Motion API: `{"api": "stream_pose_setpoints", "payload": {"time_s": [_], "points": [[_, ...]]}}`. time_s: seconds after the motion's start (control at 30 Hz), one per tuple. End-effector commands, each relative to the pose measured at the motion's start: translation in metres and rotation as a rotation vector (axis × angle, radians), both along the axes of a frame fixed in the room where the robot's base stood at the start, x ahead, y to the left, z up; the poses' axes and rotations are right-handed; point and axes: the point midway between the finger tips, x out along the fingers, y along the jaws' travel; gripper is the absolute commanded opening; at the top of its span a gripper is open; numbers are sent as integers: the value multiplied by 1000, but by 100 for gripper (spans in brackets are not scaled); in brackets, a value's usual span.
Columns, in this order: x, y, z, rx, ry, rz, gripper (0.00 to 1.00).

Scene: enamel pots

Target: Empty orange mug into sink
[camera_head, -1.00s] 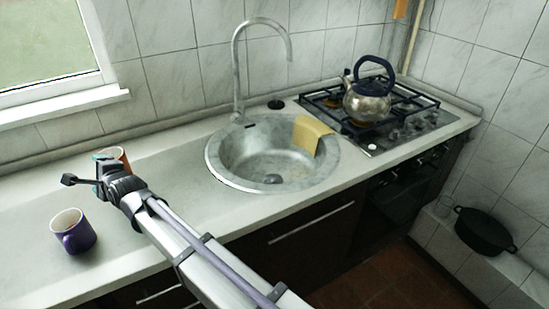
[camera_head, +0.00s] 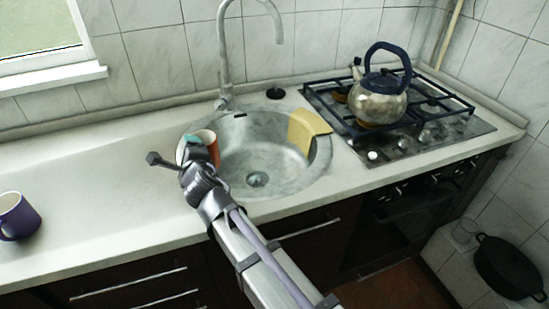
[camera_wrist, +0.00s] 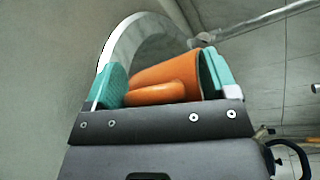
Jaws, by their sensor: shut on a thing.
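The orange mug (camera_head: 209,141) is at the left rim of the round metal sink (camera_head: 318,160) in the head view, partly hidden by my gripper (camera_head: 190,146). In the wrist view the orange mug (camera_wrist: 172,78) sits between the teal finger pads of my gripper (camera_wrist: 165,82), which is shut on it. The mug's handle faces the wrist camera. The mug looks roughly upright in the head view. What it holds inside cannot be made out.
A purple mug (camera_head: 16,216) stands on the counter (camera_head: 110,190) at the left. A tall faucet (camera_head: 222,60) rises behind the sink. A kettle (camera_head: 378,100) stands on the stove at the right.

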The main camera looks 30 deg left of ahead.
Motion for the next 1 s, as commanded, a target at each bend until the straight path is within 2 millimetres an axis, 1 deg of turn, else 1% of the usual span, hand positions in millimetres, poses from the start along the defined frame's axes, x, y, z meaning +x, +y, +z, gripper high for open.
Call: {"api": "stream_pose_setpoints", "payload": {"time_s": [0.27, 0.47, 0.8, 1.0], "points": [[-1, 0, 0, 1, 1, 1, 29], [2, -2, 0, 18, 30, -1, 29], [12, -8, 1, 94, 163, -1, 29], [20, -12, 13, 143, 250, -1, 29]]}}
